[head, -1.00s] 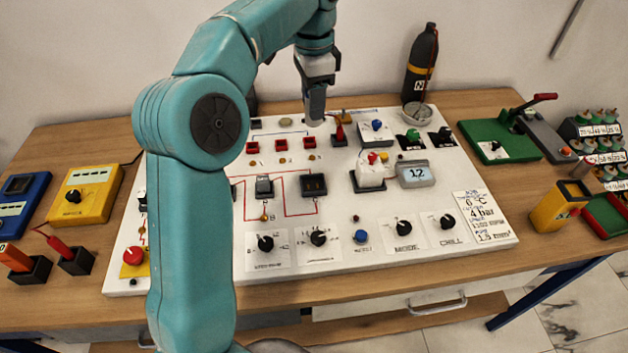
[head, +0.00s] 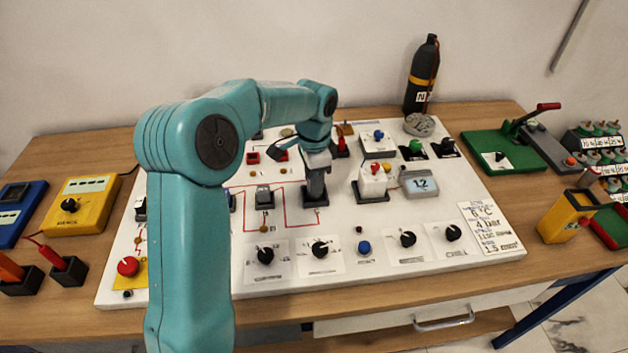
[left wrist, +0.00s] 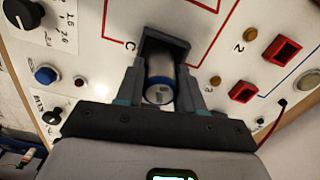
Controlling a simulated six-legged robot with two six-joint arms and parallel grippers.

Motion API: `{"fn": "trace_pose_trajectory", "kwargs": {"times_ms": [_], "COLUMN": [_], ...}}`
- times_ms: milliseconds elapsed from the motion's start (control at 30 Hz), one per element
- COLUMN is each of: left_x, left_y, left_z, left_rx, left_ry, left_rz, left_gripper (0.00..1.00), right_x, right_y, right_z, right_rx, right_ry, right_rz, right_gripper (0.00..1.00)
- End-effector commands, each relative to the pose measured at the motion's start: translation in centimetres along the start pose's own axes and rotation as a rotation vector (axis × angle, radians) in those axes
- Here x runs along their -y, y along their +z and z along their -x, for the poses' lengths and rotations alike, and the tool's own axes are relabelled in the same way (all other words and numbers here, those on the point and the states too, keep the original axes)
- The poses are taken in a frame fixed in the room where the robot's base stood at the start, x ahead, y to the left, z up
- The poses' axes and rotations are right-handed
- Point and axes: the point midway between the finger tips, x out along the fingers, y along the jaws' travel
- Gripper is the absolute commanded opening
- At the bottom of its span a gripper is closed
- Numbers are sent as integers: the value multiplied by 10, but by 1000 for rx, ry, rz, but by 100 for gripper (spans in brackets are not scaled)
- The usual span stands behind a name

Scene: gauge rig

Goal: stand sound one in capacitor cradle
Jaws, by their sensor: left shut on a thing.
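The capacitor (left wrist: 160,83), a silver and blue cylinder, is held between the fingers of my left gripper (left wrist: 162,78) in the left wrist view, its round end facing the camera. The dark capacitor cradle (left wrist: 166,45) by the letter C is right around or just beyond its far end. I cannot tell whether it touches the cradle's floor. In the head view my left gripper (head: 316,186) points down over this cradle (head: 316,198) on the white board, and the fingers hide the capacitor. My right gripper is not in view.
On the white board (head: 430,265), a second dark holder (head: 264,198) stands to the left. Black knobs (head: 320,249) line the front, and a white-topped block (head: 373,182) and a display (head: 419,183) stand to the right. Red sockets (left wrist: 282,49) lie near the gripper.

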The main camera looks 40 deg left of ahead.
Motion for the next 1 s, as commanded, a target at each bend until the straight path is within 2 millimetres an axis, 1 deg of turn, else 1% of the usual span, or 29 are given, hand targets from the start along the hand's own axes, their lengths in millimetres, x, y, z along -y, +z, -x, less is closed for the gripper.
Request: {"fn": "trace_pose_trajectory", "kwargs": {"times_ms": [33, 100, 300, 467, 500, 533, 567, 833, 900, 933, 1000], "left_x": [0, 0, 0, 0, 0, 0, 0, 0, 0, 0, 0], "left_y": [0, 0, 0, 0, 0, 0, 0, 0, 0, -1, -1], "left_z": [-5, -7, -7, -12, -10, -10, -10, -9, -3, -2, 9], "left_rx": [0, -1, -2, -1, -2, -1, -1, -1, -2, -3, -3], "left_ry": [0, -1, -1, -1, -1, -1, -1, -1, -1, -2, -3], "left_rz": [0, 0, 0, 0, 0, 0, 0, 0, 0, 0, 1], "left_gripper": [2, 2, 2, 2, 50, 60, 63, 63, 63, 63, 63], "right_x": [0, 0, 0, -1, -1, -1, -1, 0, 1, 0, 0], "right_y": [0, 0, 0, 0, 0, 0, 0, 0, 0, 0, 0], "right_z": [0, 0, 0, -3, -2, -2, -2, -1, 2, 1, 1], "right_rx": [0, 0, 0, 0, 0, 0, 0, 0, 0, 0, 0], "right_ry": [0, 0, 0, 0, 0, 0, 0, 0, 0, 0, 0], "right_rz": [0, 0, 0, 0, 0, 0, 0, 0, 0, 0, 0], "right_gripper": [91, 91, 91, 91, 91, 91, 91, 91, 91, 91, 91]}}
